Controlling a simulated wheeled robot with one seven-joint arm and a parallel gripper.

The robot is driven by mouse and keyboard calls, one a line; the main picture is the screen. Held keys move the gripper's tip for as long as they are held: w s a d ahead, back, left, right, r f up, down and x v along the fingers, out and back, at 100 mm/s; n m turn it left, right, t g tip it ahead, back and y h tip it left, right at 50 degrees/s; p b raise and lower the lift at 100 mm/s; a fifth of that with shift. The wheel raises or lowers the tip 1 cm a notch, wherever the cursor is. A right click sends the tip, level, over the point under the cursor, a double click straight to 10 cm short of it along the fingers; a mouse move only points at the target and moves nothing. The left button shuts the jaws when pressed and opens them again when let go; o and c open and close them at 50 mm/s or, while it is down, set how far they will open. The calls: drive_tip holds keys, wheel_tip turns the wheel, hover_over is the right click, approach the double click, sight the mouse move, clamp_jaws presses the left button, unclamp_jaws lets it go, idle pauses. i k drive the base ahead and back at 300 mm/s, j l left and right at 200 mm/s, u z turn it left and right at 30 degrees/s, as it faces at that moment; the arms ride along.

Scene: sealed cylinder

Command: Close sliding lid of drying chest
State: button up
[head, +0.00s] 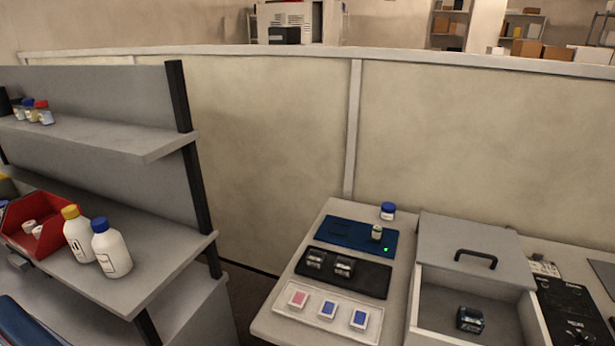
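The drying chest (412,318) is a light grey box on the right part of the bench in the head view. Its grey sliding lid (455,238) covers the back part, and the front part is open. A black bar handle (475,257) sits on the lid near its front edge. A small dark device (470,319) lies inside the open front part. The chest's front is cut off by the picture's bottom edge. My gripper is not in view.
Left of the chest are a blue mat (345,236), a black tray (375,280) and a white tray (327,311). A blue-capped jar (388,211) stands behind. Black equipment (572,310) is close on the right. Shelves with bottles (110,248) stand at left.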

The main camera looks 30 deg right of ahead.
sight(497, 255)
drive_tip(key=z, duration=0.95)
drive_tip(key=i+l+z, duration=0.65)
drive_tip(key=k+j, duration=0.05)
drive_tip(key=k, duration=0.05)
